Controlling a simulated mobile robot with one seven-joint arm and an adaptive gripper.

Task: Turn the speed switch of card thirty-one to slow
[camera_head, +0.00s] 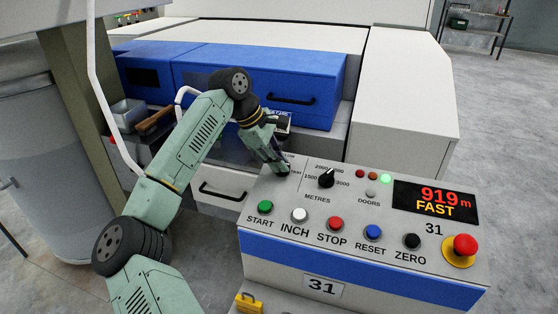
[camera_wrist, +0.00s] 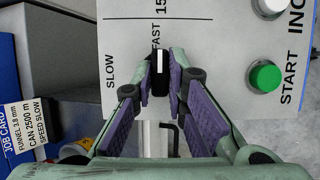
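The speed switch (camera_wrist: 160,62) is a black knob with a white mark in the wrist view, beside the printed words FAST and SLOW. Its mark points up the picture, toward FAST. My gripper (camera_wrist: 162,78) reaches down over the panel, one fingertip on each side of the knob. The fingertips are very close to it; whether they press on it cannot be told. The card's display (camera_head: 435,202) reads 919 m and FAST. The panel bears a plate (camera_head: 322,286) with 31.
A METRES knob (camera_head: 327,178) stands just right of my gripper. Green START (camera_head: 265,207), white INCH (camera_head: 300,215) and red STOP (camera_head: 336,223) buttons lie in front. A red emergency button (camera_head: 463,246) is far right. A job card (camera_wrist: 25,130) reads SPEED SLOW.

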